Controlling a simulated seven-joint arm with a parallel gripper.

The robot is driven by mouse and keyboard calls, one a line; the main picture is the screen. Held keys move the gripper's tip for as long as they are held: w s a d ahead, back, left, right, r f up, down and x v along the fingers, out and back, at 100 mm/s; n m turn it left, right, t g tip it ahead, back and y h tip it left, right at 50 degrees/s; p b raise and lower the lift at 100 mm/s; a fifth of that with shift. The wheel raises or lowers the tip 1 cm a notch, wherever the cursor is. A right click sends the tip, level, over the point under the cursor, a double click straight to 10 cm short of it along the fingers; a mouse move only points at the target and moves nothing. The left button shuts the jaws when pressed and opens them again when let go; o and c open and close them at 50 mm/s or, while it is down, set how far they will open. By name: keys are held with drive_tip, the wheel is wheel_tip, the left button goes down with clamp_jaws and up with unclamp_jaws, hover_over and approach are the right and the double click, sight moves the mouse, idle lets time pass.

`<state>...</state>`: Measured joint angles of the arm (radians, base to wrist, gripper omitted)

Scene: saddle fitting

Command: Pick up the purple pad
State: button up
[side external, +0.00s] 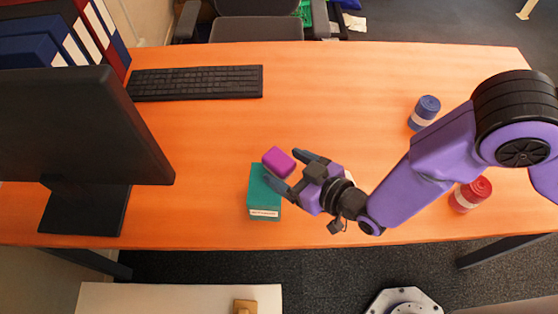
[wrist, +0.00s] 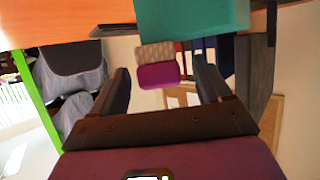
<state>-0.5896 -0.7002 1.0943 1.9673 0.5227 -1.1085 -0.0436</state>
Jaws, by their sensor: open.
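The purple pad (side external: 278,162) is a small block in the side view, at the upper right edge of a teal box (side external: 263,205) with a white label. In the wrist view the purple pad (wrist: 158,76) shows a beige patterned face, close to the teal box (wrist: 195,18). My gripper (side external: 298,172) is open, with its fingers pointing left toward the pad. In the wrist view the pad appears between the two fingers of my gripper (wrist: 162,84), with space on both sides. I cannot tell whether the pad touches the box.
A blue roll (side external: 425,110) and a red roll (side external: 470,193) stand on the right of the orange desk (side external: 330,75). A black keyboard (side external: 195,82), a monitor (side external: 80,125) and binders (side external: 60,45) are at left. The desk's middle back is clear.

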sight(279, 160)
drive_tip(key=shift+x, duration=1.6)
drive_tip(key=shift+c, duration=0.3)
drive_tip(key=c, duration=1.1)
drive_tip(key=shift+r, duration=0.1)
drive_tip(key=shift+r, duration=0.8)
drive_tip(key=s+d+r, duration=0.2)
drive_tip(key=d+r, duration=0.1)
drive_tip(key=d, duration=0.1)
drive_tip(key=s+d+r, duration=0.3)
drive_tip(key=r, duration=0.1)
drive_tip(key=s+d+r, duration=0.2)
drive_tip(key=d+r, duration=0.2)
drive_tip(key=shift+s+d+r, duration=0.2)
drive_tip(key=shift+s+d, duration=0.1)
drive_tip(key=shift+s, duration=0.05)
